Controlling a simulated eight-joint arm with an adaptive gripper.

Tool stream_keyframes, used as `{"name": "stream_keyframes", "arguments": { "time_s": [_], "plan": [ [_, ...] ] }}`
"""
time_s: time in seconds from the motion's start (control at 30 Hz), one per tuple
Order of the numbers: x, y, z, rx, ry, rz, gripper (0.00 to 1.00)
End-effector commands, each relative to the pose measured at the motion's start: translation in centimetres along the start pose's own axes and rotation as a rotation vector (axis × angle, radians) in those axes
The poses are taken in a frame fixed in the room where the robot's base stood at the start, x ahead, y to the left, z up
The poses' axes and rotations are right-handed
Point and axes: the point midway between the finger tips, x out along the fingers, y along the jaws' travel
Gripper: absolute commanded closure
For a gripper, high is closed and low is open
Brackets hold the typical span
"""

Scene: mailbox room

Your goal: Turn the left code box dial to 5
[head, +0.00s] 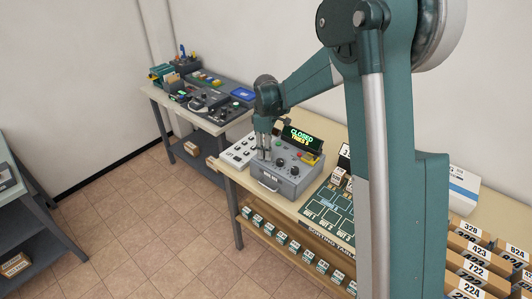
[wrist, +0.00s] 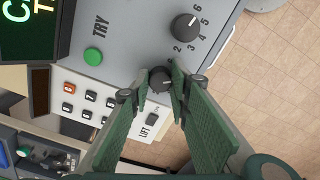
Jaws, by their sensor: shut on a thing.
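The grey code box (head: 290,180) stands on the sorting table, its lit display (head: 301,137) reading CLOSED with a tries line below. My gripper (head: 263,155) comes down from above onto the left part of the box's top. In the wrist view my gripper (wrist: 158,86) is shut on a black dial (wrist: 161,78), the left dial, with a finger on each side. The numbers around this dial are hidden or out of sight. A second black dial (wrist: 185,27) is free, with 2 to 6 visible around it. A green TRY button (wrist: 93,56) sits beside the dials.
A white keypad (head: 240,151) with a LIFT switch lies close to the box's left side. A green sorting board (head: 328,212) lies to the right, then numbered cartons (head: 480,250). A second bench (head: 205,120) with equipment stands behind. The tiled floor is open.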

Motion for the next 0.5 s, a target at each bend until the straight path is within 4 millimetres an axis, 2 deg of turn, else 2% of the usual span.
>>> {"name": "stream_keyframes", "arguments": {
  "time_s": [0.2,0.5],
  "plan": [
    [-0.01,-0.02,-0.05,-0.094,0.000,0.000,0.93],
    [-0.03,-0.02,-0.04,-0.128,0.000,0.000,0.93]
  ]
}}
